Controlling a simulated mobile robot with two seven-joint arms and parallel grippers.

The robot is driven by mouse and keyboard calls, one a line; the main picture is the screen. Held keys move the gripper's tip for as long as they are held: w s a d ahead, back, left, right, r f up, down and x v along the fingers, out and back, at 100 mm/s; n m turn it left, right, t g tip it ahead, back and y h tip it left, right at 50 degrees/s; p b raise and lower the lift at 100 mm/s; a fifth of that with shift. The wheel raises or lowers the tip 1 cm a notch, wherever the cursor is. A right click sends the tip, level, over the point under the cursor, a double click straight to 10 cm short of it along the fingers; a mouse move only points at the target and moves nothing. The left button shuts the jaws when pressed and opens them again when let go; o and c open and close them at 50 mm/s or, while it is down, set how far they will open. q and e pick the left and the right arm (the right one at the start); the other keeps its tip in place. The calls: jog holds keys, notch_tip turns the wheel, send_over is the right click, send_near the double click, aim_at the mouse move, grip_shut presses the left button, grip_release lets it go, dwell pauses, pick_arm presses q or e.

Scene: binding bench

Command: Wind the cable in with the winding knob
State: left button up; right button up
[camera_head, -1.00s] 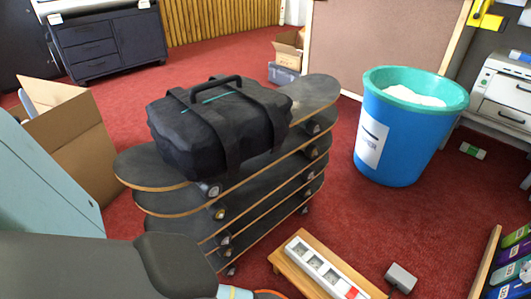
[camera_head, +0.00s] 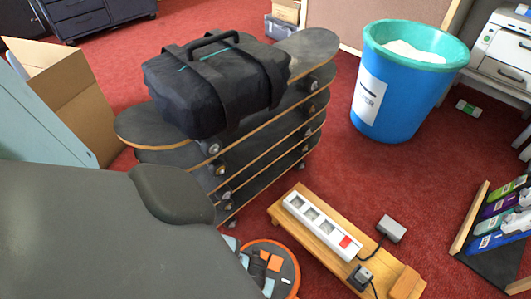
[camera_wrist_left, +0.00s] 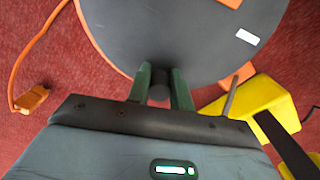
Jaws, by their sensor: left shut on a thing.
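The cable reel shows in the left wrist view as a grey disc (camera_wrist_left: 180,40) with an orange rim. In the head view part of the reel (camera_head: 287,262) shows at the bottom edge, partly covered by my left arm. A short dark winding knob (camera_wrist_left: 160,92) stands on the disc near its edge. My left gripper (camera_wrist_left: 161,74) has its two green fingers shut on the knob, one on each side. The orange cable (camera_wrist_left: 40,38) runs out at the left and ends in an orange plug (camera_wrist_left: 33,99) on the red floor. My right gripper is in neither view.
A wooden board with a white power strip (camera_head: 318,222) lies right of the reel. A skateboard stack (camera_head: 255,150) carrying a black bag (camera_head: 215,85) stands behind. A yellow object (camera_wrist_left: 255,108) lies close to the reel's right.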

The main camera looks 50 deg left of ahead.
pick_arm(q)
jog(key=shift+w+a+r, duration=0.1)
jog(key=shift+w, duration=0.1)
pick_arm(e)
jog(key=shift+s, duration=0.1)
pick_arm(q)
jog(key=shift+s+a, duration=0.1)
jog(key=shift+a, duration=0.35)
jog(key=shift+s+a, duration=0.25)
jog(key=shift+a, duration=0.7)
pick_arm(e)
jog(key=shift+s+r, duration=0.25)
pick_arm(q)
jog(key=shift+a, duration=0.1)
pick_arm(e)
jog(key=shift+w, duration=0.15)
